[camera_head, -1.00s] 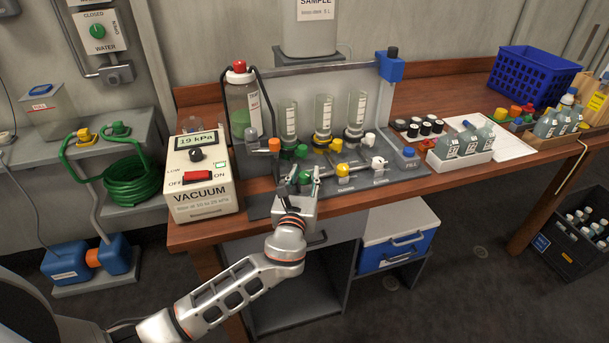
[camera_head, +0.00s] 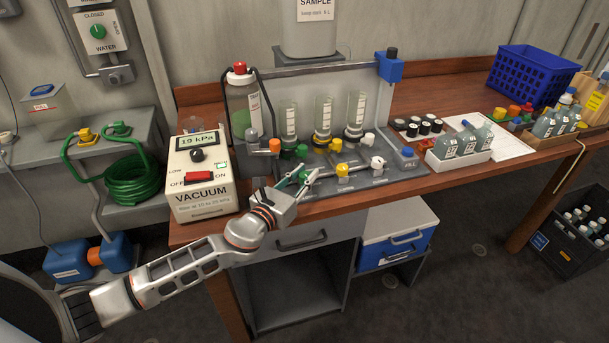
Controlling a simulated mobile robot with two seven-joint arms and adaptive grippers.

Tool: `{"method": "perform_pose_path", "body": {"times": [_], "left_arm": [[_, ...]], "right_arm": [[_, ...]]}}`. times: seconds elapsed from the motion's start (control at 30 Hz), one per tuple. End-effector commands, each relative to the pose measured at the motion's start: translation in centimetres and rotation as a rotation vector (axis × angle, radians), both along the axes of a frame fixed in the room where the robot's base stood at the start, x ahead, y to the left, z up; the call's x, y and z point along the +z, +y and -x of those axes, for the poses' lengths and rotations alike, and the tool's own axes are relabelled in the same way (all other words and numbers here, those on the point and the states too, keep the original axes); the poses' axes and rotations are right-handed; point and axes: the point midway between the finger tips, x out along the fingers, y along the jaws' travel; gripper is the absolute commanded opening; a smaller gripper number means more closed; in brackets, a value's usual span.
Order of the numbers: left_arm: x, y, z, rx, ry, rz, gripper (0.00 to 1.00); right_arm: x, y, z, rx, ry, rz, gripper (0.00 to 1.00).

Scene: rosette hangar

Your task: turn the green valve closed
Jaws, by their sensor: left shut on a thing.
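The green valve (camera_head: 303,174) is at the front left of the grey filter stand (camera_head: 320,185) on the bench. It is the left one of a row with a yellow valve (camera_head: 342,170) and a white valve (camera_head: 377,162). My left gripper (camera_head: 299,180) is shut on the green valve, reaching in slantwise from the front left. The fingers hide part of the valve, and its exact angle is hard to tell. Another green knob (camera_head: 302,150) stands just behind it, below the left glass funnel (camera_head: 288,120). My right gripper is not in view.
The vacuum box (camera_head: 203,187), its display reading 19 kPa, stands close left of my gripper. A capped bottle (camera_head: 240,105) and an orange-topped post (camera_head: 274,146) stand behind. White trays, bottles and a blue crate (camera_head: 530,76) are to the right.

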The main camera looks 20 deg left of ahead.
Motion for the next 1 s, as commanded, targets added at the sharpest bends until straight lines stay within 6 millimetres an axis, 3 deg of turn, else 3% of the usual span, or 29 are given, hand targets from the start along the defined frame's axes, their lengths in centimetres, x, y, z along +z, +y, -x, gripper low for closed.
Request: {"method": "perform_pose_path", "body": {"times": [0.4,0.97,1.0], "left_arm": [[-0.3,0.1,-0.1,-0.218,-0.001,0.000,0.01],[0.1,0.0,-0.1,-0.257,-0.003,0.000,0.01],[0.1,0.0,-0.1,-0.257,-0.002,0.001,0.24]], "right_arm": [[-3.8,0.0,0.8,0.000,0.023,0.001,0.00],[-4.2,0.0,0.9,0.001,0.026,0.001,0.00],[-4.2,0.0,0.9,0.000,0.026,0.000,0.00]]}}
